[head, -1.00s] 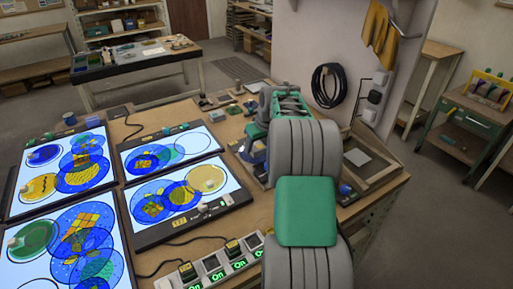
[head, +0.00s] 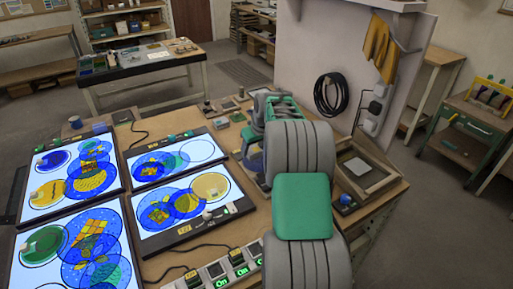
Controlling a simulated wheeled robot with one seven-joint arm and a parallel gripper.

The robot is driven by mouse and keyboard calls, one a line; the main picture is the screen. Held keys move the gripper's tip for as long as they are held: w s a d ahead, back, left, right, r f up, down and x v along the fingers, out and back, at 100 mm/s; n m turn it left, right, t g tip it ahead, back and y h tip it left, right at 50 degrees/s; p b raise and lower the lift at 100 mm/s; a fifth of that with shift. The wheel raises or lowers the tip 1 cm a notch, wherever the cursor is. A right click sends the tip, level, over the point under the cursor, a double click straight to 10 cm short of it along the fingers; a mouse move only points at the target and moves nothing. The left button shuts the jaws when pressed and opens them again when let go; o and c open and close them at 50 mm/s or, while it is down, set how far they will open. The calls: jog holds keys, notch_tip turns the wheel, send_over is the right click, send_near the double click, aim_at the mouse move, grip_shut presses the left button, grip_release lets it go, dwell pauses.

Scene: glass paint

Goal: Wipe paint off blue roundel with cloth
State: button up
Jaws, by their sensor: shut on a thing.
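Several blue roundels lie on the lit glass panels at left in the head view. A plain dark blue roundel (head: 60,155) is at the upper left of the far left panel, with a small pale lump on it. My gripper (head: 252,155) is partly seen beyond my arm, low over the table right of the panels. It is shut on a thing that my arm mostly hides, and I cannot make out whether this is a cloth. A yellow cloth (head: 381,48) hangs on the wall at upper right.
Lit panels (head: 187,232) fill the table's left side. A row of switches with green lights (head: 238,270) and cables lies at the front. A wooden frame (head: 380,187) lies right of my arm. A second table (head: 135,68) stands behind, with open floor between.

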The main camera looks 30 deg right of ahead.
aim_at(260, 156)
notch_tip(260, 156, down, 4)
jog(key=shift+f+b, duration=0.1)
jog(key=shift+b, duration=0.85)
jog(key=shift+s+d, duration=0.35)
jog(key=shift+s, duration=0.2)
jog(key=shift+s+d, duration=0.3)
jog(key=shift+s, duration=0.2)
jog(key=d, duration=0.2)
jog(key=w+d+p, duration=0.1)
jog(key=d, duration=0.1)
jog(key=d+p, duration=0.1)
jog(key=d, duration=0.1)
jog(key=shift+w, duration=0.3)
jog(key=shift+f+b, duration=0.15)
jog(key=shift+b, duration=0.2)
jog(key=shift+f+b, duration=0.2)
jog(key=shift+b, duration=0.1)
jog(key=shift+f, duration=0.25)
